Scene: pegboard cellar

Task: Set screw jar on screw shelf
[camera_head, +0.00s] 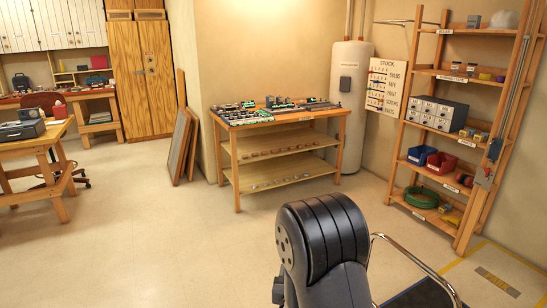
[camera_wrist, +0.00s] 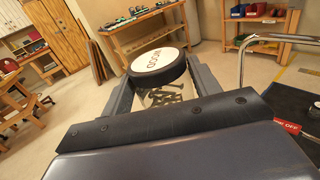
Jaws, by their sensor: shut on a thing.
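A clear jar of screws (camera_wrist: 165,97) with a black-rimmed lid shows in the wrist view. Its white lid top reads "WOOD". My gripper (camera_wrist: 158,85) is shut on the jar, one grey finger on each side. The jar's lower part is hidden behind the gripper body. In the head view my dark arm fills the bottom middle, and neither gripper nor jar shows. A wooden shelf unit (camera_head: 438,74) with small labels stands at the right; the labels are too small to read, so I cannot tell which shelf is for screws.
The shelves hold a grey drawer cabinet (camera_head: 437,113), blue and red bins (camera_head: 441,162) and a green coil (camera_head: 421,197). A STOCK sign (camera_head: 387,87) hangs beside a white tank (camera_head: 348,100). A wooden workbench (camera_head: 280,120) stands at the back. The floor at left centre is clear.

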